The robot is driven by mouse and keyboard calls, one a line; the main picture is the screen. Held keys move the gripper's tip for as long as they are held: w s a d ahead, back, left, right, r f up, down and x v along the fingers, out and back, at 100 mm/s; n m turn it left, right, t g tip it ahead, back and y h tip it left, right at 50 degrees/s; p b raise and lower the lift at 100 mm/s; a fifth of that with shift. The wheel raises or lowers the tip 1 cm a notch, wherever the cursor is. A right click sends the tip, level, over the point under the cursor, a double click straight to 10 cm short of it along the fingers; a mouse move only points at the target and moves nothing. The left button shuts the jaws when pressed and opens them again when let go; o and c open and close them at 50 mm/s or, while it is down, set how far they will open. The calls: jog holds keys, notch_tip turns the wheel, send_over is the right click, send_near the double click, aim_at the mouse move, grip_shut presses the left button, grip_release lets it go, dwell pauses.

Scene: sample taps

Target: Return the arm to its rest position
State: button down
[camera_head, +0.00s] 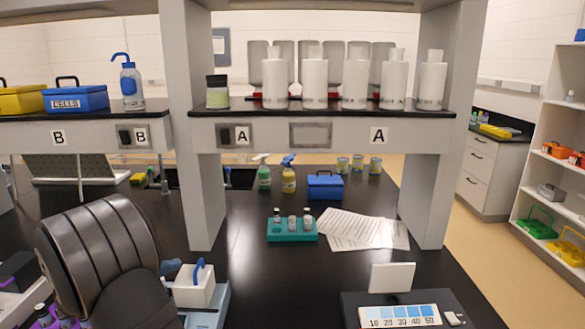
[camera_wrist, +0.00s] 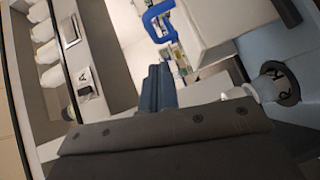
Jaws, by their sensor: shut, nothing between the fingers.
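My dark arm fills the lower left of the head view. My gripper shows in the wrist view (camera_wrist: 156,88) as blue-grey fingers held together, with nothing between them. In the head view, only a blue-grey part of it shows at the arm's right edge, left of a white box (camera_head: 194,288) with a blue handle. The same box, with its blue loop handle (camera_wrist: 160,22), is close ahead and to the right in the wrist view. I cannot tell whether the fingers touch it. Most of the gripper is hidden behind my arm in the head view.
A shelf (camera_head: 320,115) on grey posts spans the bench, bearing white bottles. A teal rack (camera_head: 291,236) with several vials, papers (camera_head: 365,230) and a blue box (camera_head: 325,186) lie beneath. A colour-scale device (camera_head: 400,313) stands at front right. Small capped vials (camera_head: 43,314) stand at lower left.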

aim_at(184, 281)
jog(key=d, duration=0.3)
jog(key=shift+f, duration=0.25)
jog(key=shift+a, duration=2.05)
